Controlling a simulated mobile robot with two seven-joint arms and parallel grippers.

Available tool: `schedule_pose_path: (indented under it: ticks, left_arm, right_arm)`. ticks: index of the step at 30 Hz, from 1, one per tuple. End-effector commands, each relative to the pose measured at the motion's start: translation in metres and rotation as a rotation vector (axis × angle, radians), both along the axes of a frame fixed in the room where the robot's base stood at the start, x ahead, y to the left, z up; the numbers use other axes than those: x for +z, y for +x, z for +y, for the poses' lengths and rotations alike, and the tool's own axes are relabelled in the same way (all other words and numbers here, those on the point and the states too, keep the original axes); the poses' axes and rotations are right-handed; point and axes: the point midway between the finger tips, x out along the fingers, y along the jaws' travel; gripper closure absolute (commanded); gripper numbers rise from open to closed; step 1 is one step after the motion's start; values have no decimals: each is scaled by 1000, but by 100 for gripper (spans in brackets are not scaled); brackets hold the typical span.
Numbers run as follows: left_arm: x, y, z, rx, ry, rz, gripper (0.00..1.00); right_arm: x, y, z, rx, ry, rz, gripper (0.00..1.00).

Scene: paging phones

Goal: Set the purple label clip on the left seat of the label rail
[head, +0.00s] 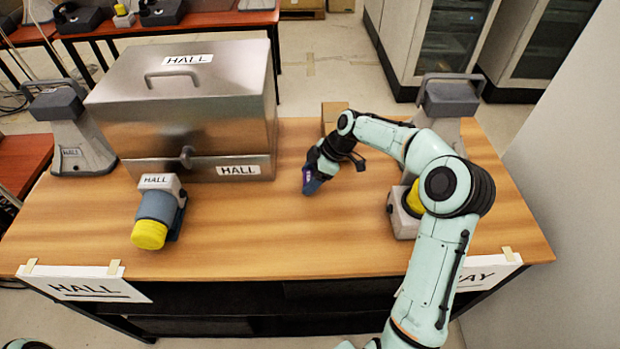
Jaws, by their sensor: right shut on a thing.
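My right gripper (312,178) reaches over the middle of the wooden table, pointing down and to the left. It is shut on a small dark purple-blue thing, which I take to be the purple label clip (309,186). The gripper and wrist hide part of the clip. I cannot tell whether the clip touches the table. I cannot make out the label rail or its left seat for certain. My left gripper is not in view.
A steel lidded box marked HALL (190,110) stands left on the table (270,235). A grey device with a yellow end (155,220) is in front of it. Grey stands (75,135) are at both sides. A brown block (333,110) is behind my wrist. The front middle is clear.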

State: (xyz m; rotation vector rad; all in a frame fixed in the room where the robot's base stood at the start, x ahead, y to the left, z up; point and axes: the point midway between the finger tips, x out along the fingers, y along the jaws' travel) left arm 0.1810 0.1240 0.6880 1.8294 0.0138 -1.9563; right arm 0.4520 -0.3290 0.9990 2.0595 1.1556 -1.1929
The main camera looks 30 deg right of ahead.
Motion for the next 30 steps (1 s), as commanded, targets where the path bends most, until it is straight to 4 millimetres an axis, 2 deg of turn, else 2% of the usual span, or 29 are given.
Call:
schedule_pose_path:
  ticks: [3,14,15,17,26,30]
  left_arm:
    - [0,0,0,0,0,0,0]
    - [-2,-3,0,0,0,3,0]
    - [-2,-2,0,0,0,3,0]
    - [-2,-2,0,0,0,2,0]
    - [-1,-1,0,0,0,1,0]
    - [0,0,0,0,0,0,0]
  right_arm:
    - [-10,0,0,1,0,0,62]
    - [-14,0,0,0,-1,-1,62]
    - [-14,0,0,0,-1,-1,26]
    - [-13,0,0,0,-1,-1,7]
    - [-12,0,0,0,-1,-2,7]
    - [-2,-1,-5,-2,-4,-4,7]
